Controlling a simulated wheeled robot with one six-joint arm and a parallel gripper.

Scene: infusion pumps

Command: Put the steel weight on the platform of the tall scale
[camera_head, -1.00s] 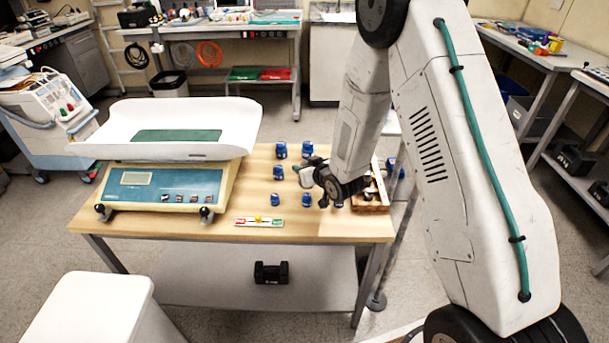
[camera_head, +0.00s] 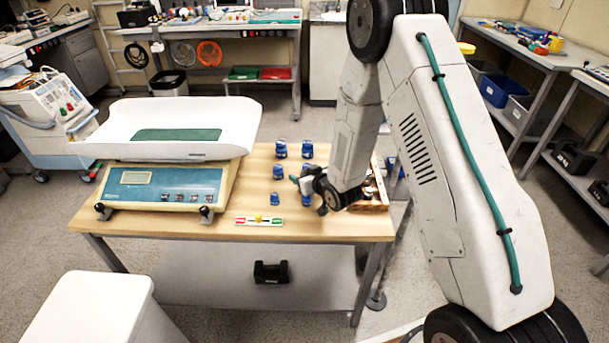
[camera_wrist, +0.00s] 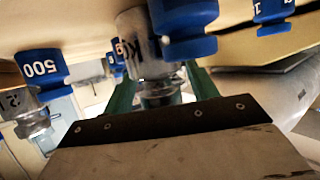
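Several blue-capped weights stand in rows on the table, among them one at the back left (camera_head: 281,149) and one at the front left (camera_head: 275,199). My gripper (camera_head: 298,181) is low over the table among the right-hand weights, partly hiding them. In the wrist view its green fingers (camera_wrist: 160,92) are spread, with a steel, blue-topped weight (camera_wrist: 185,30) in front of and partly between them; I cannot tell contact. A scale (camera_head: 166,187) with a wide white tray stands on the table's left; I cannot identify a taller scale.
A wooden box (camera_head: 371,206) is just right of my gripper. A small coloured level-like strip (camera_head: 259,221) lies near the table's front edge. A black weight-like block (camera_head: 271,272) rests on the lower shelf. A white surface (camera_head: 92,312) is at front left.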

